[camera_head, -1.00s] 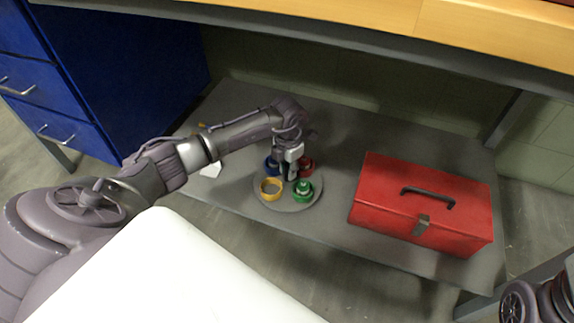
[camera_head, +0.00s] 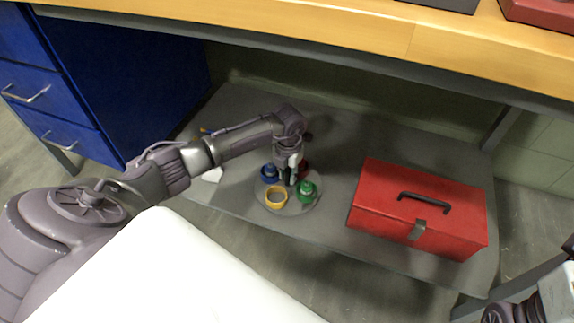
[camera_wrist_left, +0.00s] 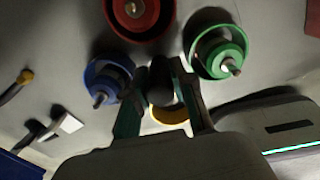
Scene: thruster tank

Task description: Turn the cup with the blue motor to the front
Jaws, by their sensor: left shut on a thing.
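A round grey turntable (camera_head: 262,196) on the low shelf carries four coloured cups. The blue cup (camera_head: 269,177) with a blue motor is at its left; it also shows in the left wrist view (camera_wrist_left: 92,74). The yellow cup (camera_head: 276,205) is at the front, the green cup (camera_head: 308,196) at the right. The red cup (camera_head: 304,166) is at the back, partly hidden by my gripper. My left gripper (camera_head: 292,178) is over the middle of the turntable. In the left wrist view, its fingers (camera_wrist_left: 160,88) are shut on a dark central knob (camera_wrist_left: 160,78).
A red toolbox (camera_head: 418,210) stands on the shelf to the right. A blue drawer cabinet (camera_head: 120,80) is at the left. The wooden bench top (camera_head: 340,28) overhangs the back of the shelf. A small white object (camera_head: 212,174) lies left of the turntable.

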